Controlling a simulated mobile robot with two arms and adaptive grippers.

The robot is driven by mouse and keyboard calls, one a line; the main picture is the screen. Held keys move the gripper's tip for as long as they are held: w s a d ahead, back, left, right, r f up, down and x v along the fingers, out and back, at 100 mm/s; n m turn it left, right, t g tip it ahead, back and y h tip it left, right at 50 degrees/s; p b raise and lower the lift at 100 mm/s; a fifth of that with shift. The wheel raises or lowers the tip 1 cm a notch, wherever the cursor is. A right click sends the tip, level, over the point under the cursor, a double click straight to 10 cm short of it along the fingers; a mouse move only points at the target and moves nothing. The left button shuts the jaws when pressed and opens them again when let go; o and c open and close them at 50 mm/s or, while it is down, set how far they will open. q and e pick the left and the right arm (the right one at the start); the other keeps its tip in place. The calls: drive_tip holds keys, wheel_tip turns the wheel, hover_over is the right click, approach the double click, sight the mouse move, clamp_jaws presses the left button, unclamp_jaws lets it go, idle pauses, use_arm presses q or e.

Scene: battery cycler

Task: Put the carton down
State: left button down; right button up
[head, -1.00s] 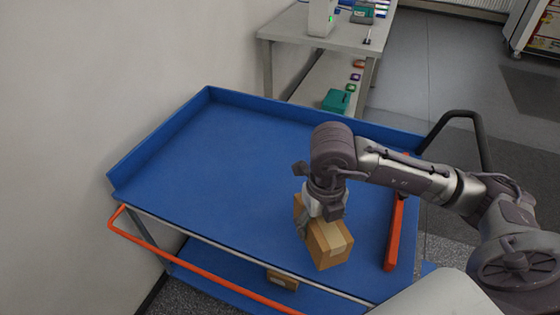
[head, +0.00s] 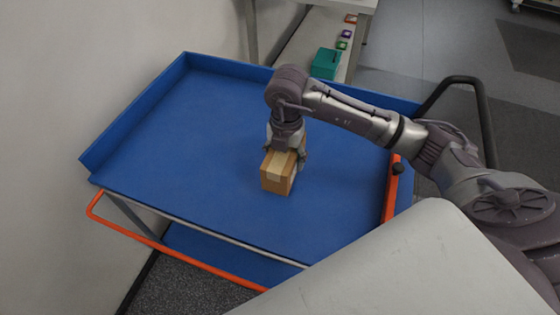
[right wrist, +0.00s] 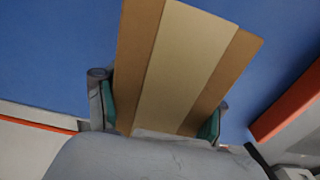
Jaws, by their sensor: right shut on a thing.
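The brown carton (head: 276,180) with a pale tape strip is at the middle of the blue cart top (head: 190,140) in the head view. My right gripper (head: 286,155) comes down on it from above and is shut on it. In the right wrist view the carton (right wrist: 180,70) sits between the two fingers of the right gripper (right wrist: 160,125), with blue surface behind. I cannot tell whether the carton's underside touches the cart top. My left gripper is not in view.
The cart has raised blue rims, an orange handle (head: 150,245) at the front left and a red-orange bar (head: 391,190) at the right. The cart top left of the carton is clear. A teal box (head: 326,63) sits on a shelf behind.

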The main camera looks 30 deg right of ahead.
drive_tip(key=shift+w+a+f, duration=0.15)
drive_tip(key=shift+w+f, duration=0.3)
drive_tip(key=shift+w, duration=0.4)
wheel_tip(320, 180, down, 4)
drive_tip(key=shift+f+p, duration=0.1)
drive_tip(key=shift+p, duration=0.3)
drive_tip(key=o, duration=1.4)
drive_tip(key=shift+o, duration=0.2)
wheel_tip(320, 180, up, 12)
drive_tip(key=shift+r+b, duration=0.1)
drive_tip(key=shift+b, duration=0.65)
